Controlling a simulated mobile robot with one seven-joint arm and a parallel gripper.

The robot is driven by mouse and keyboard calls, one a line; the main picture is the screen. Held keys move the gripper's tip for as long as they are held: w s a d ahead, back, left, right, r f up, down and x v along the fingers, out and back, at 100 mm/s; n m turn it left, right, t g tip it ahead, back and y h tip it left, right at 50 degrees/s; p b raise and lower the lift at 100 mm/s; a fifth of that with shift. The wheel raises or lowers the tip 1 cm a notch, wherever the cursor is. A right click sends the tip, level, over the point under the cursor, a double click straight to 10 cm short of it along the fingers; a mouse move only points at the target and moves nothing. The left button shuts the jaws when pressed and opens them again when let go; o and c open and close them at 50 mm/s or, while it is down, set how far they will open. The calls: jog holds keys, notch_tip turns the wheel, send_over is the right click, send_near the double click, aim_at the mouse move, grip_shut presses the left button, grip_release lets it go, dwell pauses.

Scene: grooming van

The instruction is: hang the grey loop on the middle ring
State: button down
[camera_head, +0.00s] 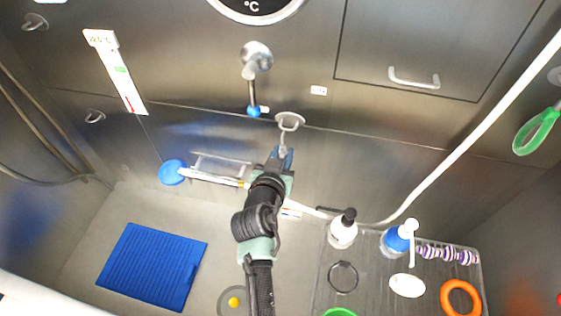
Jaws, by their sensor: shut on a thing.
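The middle ring (290,119) is a small metal ring on the steel back wall, just below the wall seam. My gripper (280,155) is right below and in front of it, its dark fingers pointing at the wall. It is shut on the grey loop (283,140), of which only a narrow grey strip shows between the fingertips and the ring. The strip's upper end meets or overlaps the ring's lower edge in the picture. I cannot tell whether it is around the ring or only in front of it. The fingers hide the loop's lower part.
A tap with a blue tip (254,110) is just left of the ring. A green loop (536,131) hangs at the far right, and another wall ring (95,116) is at left. Bottles (343,230) stand on the ribbed tray (385,290). A white hose (470,138) crosses the right side.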

aim_at(289, 139)
jog(key=shift+w+d+b, duration=0.2)
jog(key=shift+w+b, duration=0.05)
jog(key=shift+w, duration=0.8)
jog(key=shift+w+d+b, duration=0.2)
jog(key=shift+w, duration=0.8)
jog(key=shift+f+b, duration=0.8)
jog(key=shift+b, duration=0.1)
jog(key=c, duration=0.6)
grip_release()
jog(key=b+v, duration=0.1)
jog(key=v, duration=1.2)
jog(key=shift+b, duration=0.4)
jog(key=shift+r, duration=0.1)
